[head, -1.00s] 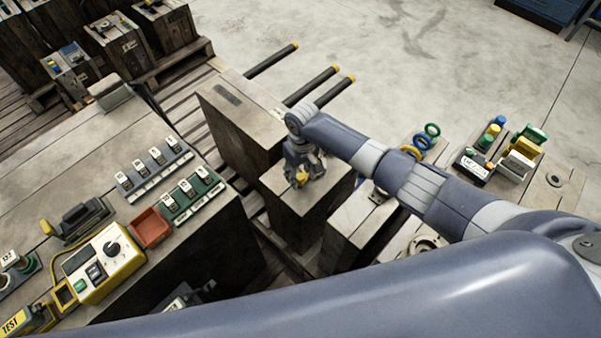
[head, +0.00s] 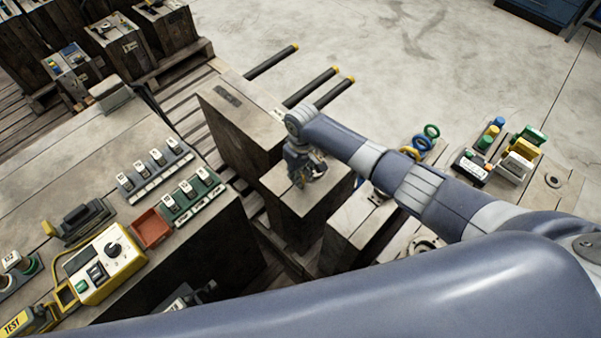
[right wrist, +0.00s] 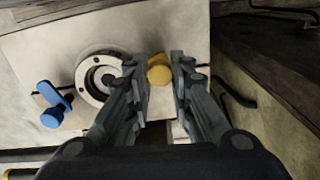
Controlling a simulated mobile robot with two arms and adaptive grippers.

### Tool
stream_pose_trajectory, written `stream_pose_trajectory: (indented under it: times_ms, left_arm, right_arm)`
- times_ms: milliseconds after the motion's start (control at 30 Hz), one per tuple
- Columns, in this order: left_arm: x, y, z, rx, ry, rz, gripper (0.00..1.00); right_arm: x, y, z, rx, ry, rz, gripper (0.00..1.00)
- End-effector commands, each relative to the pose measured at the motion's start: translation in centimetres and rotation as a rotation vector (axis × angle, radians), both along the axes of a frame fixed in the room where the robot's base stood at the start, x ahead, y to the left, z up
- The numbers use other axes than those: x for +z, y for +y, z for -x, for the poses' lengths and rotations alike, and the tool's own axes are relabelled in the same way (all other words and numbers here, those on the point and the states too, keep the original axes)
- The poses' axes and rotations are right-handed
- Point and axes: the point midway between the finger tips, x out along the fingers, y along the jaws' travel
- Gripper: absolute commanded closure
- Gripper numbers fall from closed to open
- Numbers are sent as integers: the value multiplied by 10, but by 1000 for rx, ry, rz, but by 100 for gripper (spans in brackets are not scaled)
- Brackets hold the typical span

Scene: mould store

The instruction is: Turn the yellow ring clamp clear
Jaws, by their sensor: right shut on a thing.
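My right gripper (head: 306,176) is over the top of a dark-sided mould block (head: 300,205) with a pale top. In the right wrist view its two fingers (right wrist: 160,82) stand on either side of the yellow ring clamp (right wrist: 159,70) and are shut on its rounded yellow end. The clamp lies to the right of a pale ring (right wrist: 92,75) with a dark centre, on the block's top. A blue clamp (right wrist: 54,108) sits at the ring's left. The fingers hide part of the ring and of the yellow clamp. My left gripper is not in view.
A taller block (head: 240,120) stands close behind and left. Black bars with yellow ends (head: 318,85) stick out beyond it. A bench (head: 60,160) with a red tray (head: 151,228) and a yellow meter (head: 104,262) is at left. Coloured rings (head: 432,130) lie at right.

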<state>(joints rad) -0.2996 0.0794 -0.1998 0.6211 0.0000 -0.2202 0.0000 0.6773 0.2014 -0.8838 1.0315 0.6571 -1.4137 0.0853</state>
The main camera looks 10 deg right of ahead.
Motion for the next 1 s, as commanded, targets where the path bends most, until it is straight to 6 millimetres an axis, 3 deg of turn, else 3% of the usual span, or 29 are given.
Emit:
stream_pose_trajectory:
  times_ms: [1000]
  left_arm:
    - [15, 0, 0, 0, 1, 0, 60]
  right_arm:
    - [0, 1, 0, 943, 0, 0, 100]
